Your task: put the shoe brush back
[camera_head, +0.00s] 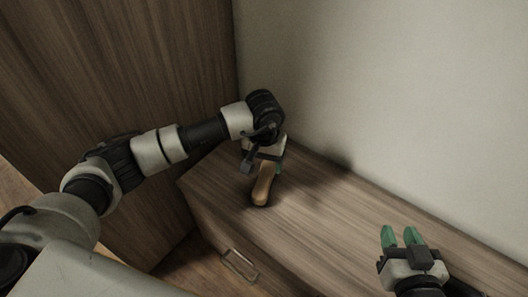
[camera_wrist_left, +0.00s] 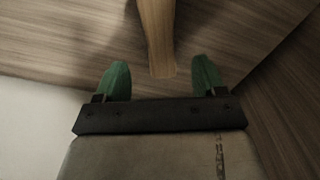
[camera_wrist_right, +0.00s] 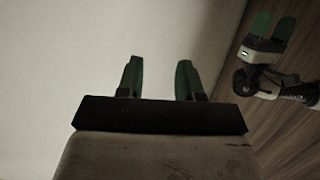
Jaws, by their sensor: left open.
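The shoe brush (camera_head: 262,187) has a tan wooden body and lies on the brown wooden cabinet top, near its front left part. In the left wrist view its wooden end (camera_wrist_left: 157,40) lies between and just ahead of the fingers. Any bristles are hidden. My left gripper (camera_head: 266,162) is over the far end of the brush, pointing down at it. It is open, with clear gaps beside the wood in the left wrist view (camera_wrist_left: 161,78). My right gripper (camera_head: 402,237) is over the right part of the cabinet top, empty, with its green fingers apart.
The low wooden cabinet (camera_head: 345,220) stands against a pale wall (camera_head: 400,90). A tall wooden panel (camera_head: 130,60) rises at the left. A metal handle (camera_head: 240,265) is on the cabinet front. The top between my grippers is clear.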

